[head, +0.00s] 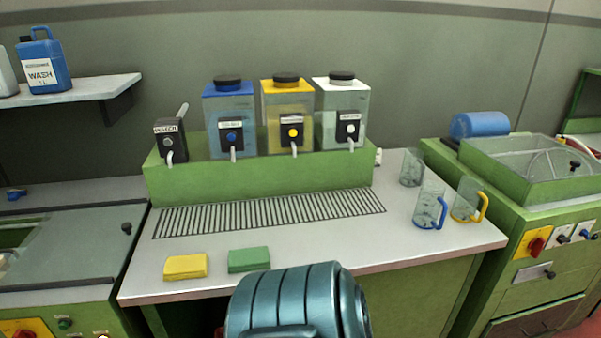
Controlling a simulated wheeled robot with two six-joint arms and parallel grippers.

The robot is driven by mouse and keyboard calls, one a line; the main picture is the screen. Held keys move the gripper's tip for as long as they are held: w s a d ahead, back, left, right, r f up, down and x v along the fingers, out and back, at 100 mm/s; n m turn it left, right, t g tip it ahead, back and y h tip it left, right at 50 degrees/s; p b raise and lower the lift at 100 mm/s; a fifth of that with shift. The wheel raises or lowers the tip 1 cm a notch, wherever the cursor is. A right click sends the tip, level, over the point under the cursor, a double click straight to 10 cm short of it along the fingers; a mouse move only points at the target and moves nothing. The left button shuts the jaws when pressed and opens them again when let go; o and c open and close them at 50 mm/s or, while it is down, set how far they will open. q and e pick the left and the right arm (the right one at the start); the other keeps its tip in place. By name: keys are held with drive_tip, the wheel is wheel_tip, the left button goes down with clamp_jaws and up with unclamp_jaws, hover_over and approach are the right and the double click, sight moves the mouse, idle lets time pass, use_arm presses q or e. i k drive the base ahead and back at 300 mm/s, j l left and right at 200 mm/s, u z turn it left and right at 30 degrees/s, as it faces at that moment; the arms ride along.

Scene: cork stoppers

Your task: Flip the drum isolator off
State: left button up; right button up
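A red rotary switch (537,246) on a yellow plate is on the front of the green machine (487,217) at the right; the exact angle of its knob is hard to read. A second red switch (22,334) on a yellow plate is at the bottom left, on the front of the left machine, cut off by the frame edge. I cannot read a label that tells which one is the drum isolator. Neither of my grippers is in view.
A bench (330,247) stands between the machines, with yellow (185,266) and green (248,259) sponges and several clear jugs (429,206) on it. Dispensers (288,115) stand behind. Small levers (563,239) sit beside the right switch. A teal ribbed cylinder (290,305) blocks the bottom middle.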

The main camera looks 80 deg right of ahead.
sight(536, 246)
drive_tip(key=z, duration=4.25)
